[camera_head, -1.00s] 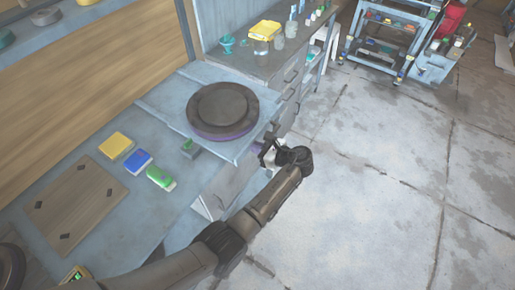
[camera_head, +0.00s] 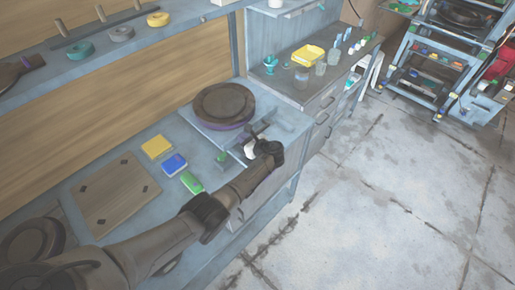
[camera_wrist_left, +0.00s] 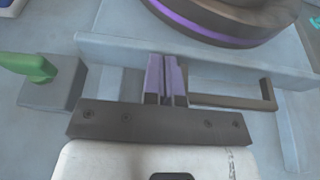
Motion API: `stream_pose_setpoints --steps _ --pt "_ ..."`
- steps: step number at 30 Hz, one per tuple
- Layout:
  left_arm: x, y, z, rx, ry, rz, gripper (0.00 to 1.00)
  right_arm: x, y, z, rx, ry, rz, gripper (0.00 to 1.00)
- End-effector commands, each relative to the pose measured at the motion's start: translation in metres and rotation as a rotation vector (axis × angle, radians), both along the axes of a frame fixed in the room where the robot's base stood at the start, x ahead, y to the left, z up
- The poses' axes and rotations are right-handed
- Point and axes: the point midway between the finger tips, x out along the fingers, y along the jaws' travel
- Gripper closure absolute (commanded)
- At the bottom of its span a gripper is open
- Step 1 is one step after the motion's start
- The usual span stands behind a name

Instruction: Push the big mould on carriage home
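The big mould (camera_head: 224,103) is a dark round disc with a purple band. It sits flat on the grey carriage plate (camera_head: 258,138) near the wooden back wall. Its purple band (camera_wrist_left: 200,28) also shows at the top of the left wrist view. My left gripper (camera_head: 258,134) is at the carriage's front side. In the wrist view its purple-padded fingers (camera_wrist_left: 166,80) are shut side by side against the carriage's front lip (camera_wrist_left: 225,62). A dark angled handle bar (camera_wrist_left: 235,101) lies just right of the fingers. My right gripper is out of view.
A green knob on a grey block (camera_wrist_left: 45,75) is left of the fingers. Yellow (camera_head: 156,146), blue (camera_head: 174,164) and green (camera_head: 192,182) blocks lie beside a wooden board (camera_head: 115,193). A counter with a yellow tray (camera_head: 308,55) is at right. Floor in front is clear.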

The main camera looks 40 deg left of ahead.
Motion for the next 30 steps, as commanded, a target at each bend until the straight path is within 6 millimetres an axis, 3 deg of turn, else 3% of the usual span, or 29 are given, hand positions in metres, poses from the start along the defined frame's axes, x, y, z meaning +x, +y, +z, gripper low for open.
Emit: stream_pose_setpoints --steps 4,12,25,30 --pt "0.002 0.023 0.0 0.001 0.0 0.001 1.0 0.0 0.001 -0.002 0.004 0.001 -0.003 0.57" --pt "0.004 0.039 0.0 0.0 0.0 -0.001 1.0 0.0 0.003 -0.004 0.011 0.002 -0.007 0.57" --pt "0.002 0.042 -0.002 -0.001 0.003 0.002 1.0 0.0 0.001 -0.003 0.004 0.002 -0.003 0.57" --pt "0.0 0.029 0.0 -0.003 0.006 0.004 1.0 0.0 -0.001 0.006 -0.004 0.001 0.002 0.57"
